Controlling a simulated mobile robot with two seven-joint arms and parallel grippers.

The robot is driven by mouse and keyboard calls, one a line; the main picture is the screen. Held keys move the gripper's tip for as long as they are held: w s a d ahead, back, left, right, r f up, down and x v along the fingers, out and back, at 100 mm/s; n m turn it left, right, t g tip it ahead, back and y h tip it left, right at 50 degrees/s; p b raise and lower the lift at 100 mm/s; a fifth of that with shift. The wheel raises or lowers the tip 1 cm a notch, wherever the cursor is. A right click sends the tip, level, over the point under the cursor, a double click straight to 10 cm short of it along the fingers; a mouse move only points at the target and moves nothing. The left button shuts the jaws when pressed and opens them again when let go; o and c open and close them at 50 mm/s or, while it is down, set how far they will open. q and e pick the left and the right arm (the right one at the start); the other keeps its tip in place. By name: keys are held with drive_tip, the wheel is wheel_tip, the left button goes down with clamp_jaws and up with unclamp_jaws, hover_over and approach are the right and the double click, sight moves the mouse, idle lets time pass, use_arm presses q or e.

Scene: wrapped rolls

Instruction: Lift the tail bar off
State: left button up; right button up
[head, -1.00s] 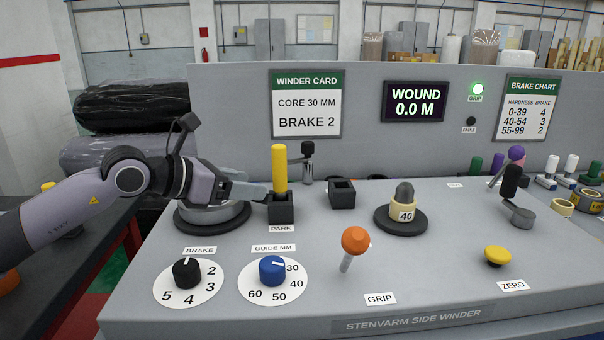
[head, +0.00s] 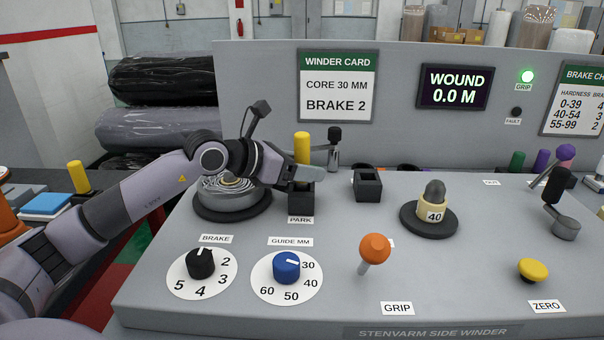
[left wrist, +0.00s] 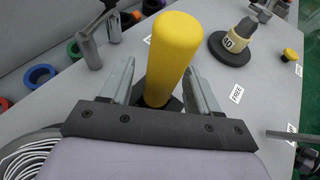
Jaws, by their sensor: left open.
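The upright yellow bar (head: 302,146), which I take to be the tail bar, stands in a black socket (head: 300,198) above the PARK label. My left gripper (head: 305,176) is at the lower part of the bar, just above the socket, and hides part of both. In the left wrist view the yellow bar (left wrist: 172,52) stands between the two open fingers (left wrist: 160,85). I cannot tell whether either finger touches it. My right gripper is not in view.
An empty black socket (head: 367,186) stands right of the bar. A grey post with a black knob (head: 334,134) is close behind. An orange-knobbed lever (head: 375,249) and a blue guide dial (head: 286,265) are in front.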

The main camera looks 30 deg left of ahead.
use_arm(q)
drive_tip(key=shift+x, duration=0.85)
clamp_jaws()
drive_tip(key=shift+r, duration=0.1)
wheel_tip(320, 180, up, 20)
drive_tip(key=p, duration=0.2)
drive_tip(key=shift+r, duration=0.1)
